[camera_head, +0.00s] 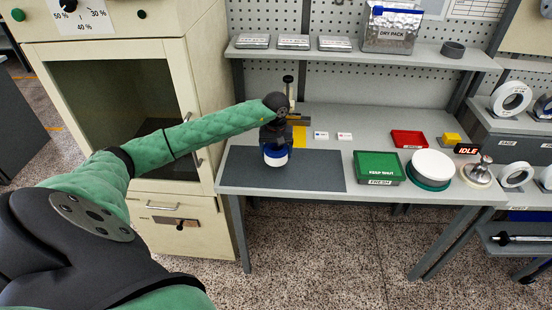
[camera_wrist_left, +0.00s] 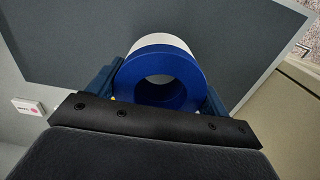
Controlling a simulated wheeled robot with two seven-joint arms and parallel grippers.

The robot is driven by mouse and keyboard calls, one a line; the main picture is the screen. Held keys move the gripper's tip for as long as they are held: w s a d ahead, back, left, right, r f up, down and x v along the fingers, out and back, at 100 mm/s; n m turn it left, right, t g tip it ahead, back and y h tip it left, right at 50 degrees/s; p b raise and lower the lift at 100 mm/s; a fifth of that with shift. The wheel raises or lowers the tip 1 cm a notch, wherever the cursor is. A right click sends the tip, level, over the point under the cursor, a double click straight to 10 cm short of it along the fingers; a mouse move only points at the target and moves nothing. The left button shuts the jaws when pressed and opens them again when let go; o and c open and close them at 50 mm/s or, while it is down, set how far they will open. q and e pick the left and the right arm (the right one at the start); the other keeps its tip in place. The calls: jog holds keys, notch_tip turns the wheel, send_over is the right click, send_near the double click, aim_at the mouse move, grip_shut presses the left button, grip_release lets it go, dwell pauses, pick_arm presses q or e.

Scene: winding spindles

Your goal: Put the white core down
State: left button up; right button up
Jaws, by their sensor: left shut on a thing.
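The white core (camera_head: 277,160) has a blue end face around an open bore. It is over the left part of the dark grey mat (camera_head: 320,170) on the workbench. My left gripper (camera_head: 276,148) comes down over it from above. In the left wrist view the core (camera_wrist_left: 160,43) sits between the two fingers of my left gripper (camera_wrist_left: 160,92), which are shut on its sides. Its blue end faces the camera and its white side shows beyond. I cannot tell whether its lower end touches the mat. My right gripper is not in view.
The mat is bare to the right of the core. Further right are a green tray (camera_head: 378,167), a white disc (camera_head: 433,164) on a green base and a red tray (camera_head: 409,139). A cream cabinet (camera_head: 120,100) stands left of the bench. A shelf (camera_head: 350,54) runs above.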

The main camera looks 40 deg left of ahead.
pick_arm(q)
notch_tip(320, 180, down, 4)
jog(key=shift+r, duration=0.2)
jog(key=shift+f, duration=0.2)
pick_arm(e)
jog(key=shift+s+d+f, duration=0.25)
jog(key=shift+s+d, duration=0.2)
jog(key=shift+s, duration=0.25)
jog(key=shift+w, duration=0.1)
